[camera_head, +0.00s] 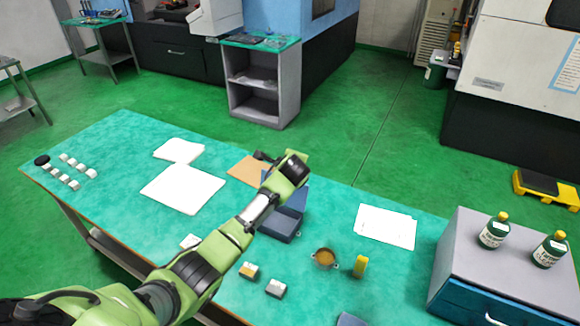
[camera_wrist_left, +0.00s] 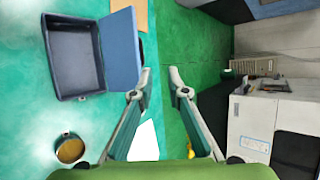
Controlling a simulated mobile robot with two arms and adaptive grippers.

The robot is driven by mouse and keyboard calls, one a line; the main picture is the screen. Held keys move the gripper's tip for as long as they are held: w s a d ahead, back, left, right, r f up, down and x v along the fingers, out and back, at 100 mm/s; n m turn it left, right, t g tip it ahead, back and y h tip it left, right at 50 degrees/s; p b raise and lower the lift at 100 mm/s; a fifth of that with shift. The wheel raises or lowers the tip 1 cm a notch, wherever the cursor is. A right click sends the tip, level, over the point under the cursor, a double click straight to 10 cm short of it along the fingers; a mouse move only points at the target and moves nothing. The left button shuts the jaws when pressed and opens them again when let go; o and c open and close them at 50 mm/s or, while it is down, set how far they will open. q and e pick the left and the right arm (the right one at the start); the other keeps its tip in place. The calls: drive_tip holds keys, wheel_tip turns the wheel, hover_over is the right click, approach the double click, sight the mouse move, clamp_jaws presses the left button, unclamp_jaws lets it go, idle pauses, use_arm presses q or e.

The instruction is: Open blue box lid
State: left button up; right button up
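The blue box (camera_head: 280,228) stands on the green table, partly covered by my left arm in the head view. In the left wrist view the box (camera_wrist_left: 75,93) shows its empty dark interior. Its blue lid (camera_wrist_left: 121,48) is raised, standing up from the box's side; part of the lid (camera_head: 297,196) also shows behind my arm in the head view. My left gripper (camera_wrist_left: 160,71) has a gap between its fingertips and nothing in it. One finger is close beside the lid; I cannot tell whether they touch. My right gripper is out of view.
White papers (camera_head: 183,188) lie on the table. A grey cabinet with two green bottles (camera_head: 494,232) stands at right.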

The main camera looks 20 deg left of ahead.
use_arm(q)
drive_tip(key=shift+s+r, duration=0.1)
drive_tip(key=v, duration=1.1)
drive_tip(key=shift+s+d+r, duration=0.15)
drive_tip(key=shift+s+r, duration=0.05)
drive_tip(key=shift+s, duration=0.05)
